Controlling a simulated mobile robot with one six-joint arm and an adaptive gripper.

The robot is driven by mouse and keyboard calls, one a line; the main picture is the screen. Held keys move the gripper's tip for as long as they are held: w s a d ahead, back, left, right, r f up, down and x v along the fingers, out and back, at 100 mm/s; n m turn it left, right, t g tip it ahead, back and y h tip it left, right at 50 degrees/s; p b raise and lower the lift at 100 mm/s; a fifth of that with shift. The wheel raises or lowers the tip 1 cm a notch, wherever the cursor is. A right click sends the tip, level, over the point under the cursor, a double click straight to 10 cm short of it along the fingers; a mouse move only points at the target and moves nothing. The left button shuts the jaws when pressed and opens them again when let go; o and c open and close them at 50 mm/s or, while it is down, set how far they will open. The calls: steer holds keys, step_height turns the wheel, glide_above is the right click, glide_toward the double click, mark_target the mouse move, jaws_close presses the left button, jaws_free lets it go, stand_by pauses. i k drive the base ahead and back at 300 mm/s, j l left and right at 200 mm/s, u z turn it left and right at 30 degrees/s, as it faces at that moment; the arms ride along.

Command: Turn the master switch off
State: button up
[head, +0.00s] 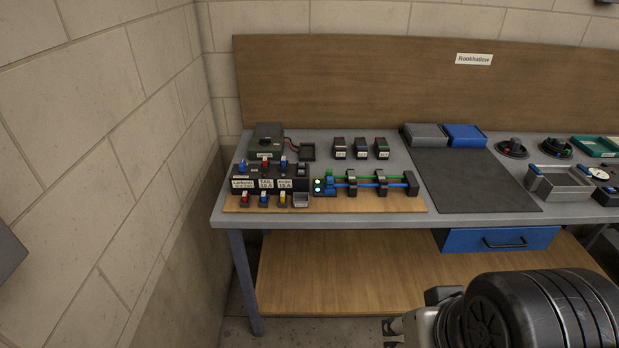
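A chassis board (375,204) of light wood lies on the left part of the bench. On its left stands a row of dark switch blocks with white labels, one (265,184) seeming to read "TAIL 10 A". Red and blue pieces sit on top of the blocks. A black raised part (302,170) stands at the row's right end. I cannot tell for sure which part is the master switch or how it is set. My arm shows at the lower right, in front of the bench. A dark piece (392,331) beside it may be my gripper; its fingers cannot be made out.
A green box (267,140) with a red lead stands behind the blocks. Several small dark blocks (361,149) stand behind the green and blue tubes (366,182). A dark mat (470,182) lies clear to the right. A stone wall (120,130) borders the bench's left.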

mark_target(242, 168)
steer(key=i+j, duration=0.8)
steer(key=i, duration=0.15)
steer(key=k+j+u, duration=0.05)
